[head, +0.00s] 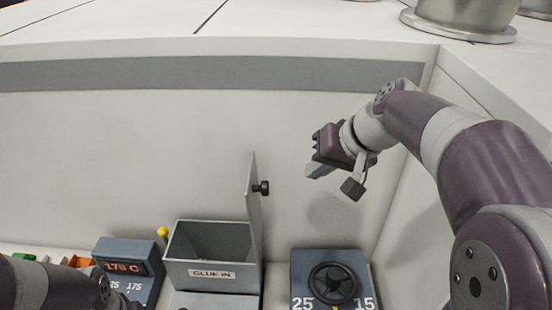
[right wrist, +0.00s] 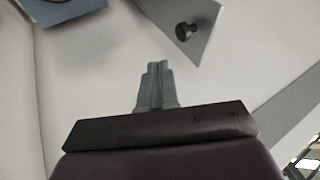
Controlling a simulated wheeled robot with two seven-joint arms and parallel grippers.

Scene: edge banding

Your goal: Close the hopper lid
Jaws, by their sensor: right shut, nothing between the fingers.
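The grey hopper (head: 212,272), labelled GLUE IN, stands low in the middle of the head view with its top open. Its lid (head: 254,210) stands upright on the right side of the box, with a black knob (head: 262,188) facing right. In the right wrist view the lid (right wrist: 205,22) and knob (right wrist: 186,31) show at the top, apart from the fingers. My right gripper (head: 316,171) is shut and empty, to the right of the lid and a little above the knob. It also shows in the right wrist view (right wrist: 156,68). My left gripper is not visible; only part of the left arm shows at lower left.
A dark box with a black handwheel (head: 333,284) stands right of the hopper, below my right gripper. A temperature display (head: 125,267) and a yellow-tipped post (head: 162,233) stand left of it. A white wall (head: 130,140) rises behind. Space between gripper and lid is clear.

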